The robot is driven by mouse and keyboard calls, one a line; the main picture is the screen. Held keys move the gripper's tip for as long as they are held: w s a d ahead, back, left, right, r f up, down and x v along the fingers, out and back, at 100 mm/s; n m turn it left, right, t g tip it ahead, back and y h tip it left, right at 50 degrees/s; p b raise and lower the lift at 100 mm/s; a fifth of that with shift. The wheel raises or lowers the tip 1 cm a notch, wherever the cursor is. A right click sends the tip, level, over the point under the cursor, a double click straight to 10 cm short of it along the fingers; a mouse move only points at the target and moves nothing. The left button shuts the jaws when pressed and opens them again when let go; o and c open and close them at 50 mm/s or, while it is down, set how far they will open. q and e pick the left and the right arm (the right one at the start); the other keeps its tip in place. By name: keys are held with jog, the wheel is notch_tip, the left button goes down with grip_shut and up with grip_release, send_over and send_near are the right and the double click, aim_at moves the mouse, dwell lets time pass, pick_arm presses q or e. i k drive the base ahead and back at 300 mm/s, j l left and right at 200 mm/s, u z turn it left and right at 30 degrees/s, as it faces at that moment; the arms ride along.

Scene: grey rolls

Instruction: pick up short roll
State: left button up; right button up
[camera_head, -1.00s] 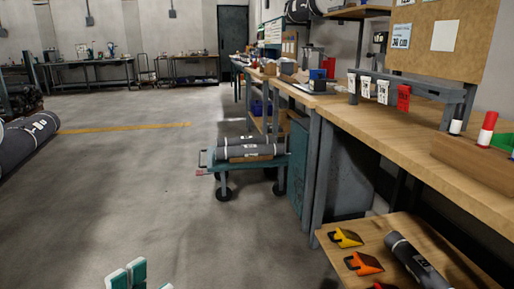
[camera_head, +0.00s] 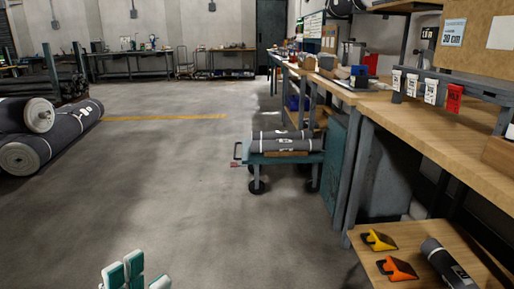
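A short dark grey roll (camera_head: 444,264) with a white label lies on a low wooden table (camera_head: 412,236) at the lower right, partly cut off by the bottom edge. Longer grey rolls (camera_head: 284,145) with white bands lie stacked on a teal cart (camera_head: 250,158) near the middle. My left gripper (camera_head: 135,270), white with teal pads, just shows at the bottom edge, left of centre. It is far to the left of the short roll and touches nothing visible. Most of it is cut off, so its opening is unclear. My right gripper is out of view.
Yellow (camera_head: 379,240) and orange (camera_head: 398,268) hand tools lie beside the short roll. A long workbench (camera_head: 430,118) runs along the right side. Large grey rolls (camera_head: 50,140) lie on the floor at left. The concrete floor (camera_head: 170,190) between is clear.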

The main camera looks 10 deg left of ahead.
aim_at(257, 147)
jog(key=i+u, duration=0.15)
jog(key=i, duration=2.45)
jog(key=i+j+z, duration=0.1)
jog(key=i, duration=1.15)
jog(key=i+j+z, duration=0.15)
jog(key=i+z, duration=0.15)
jog(key=i, duration=0.15)
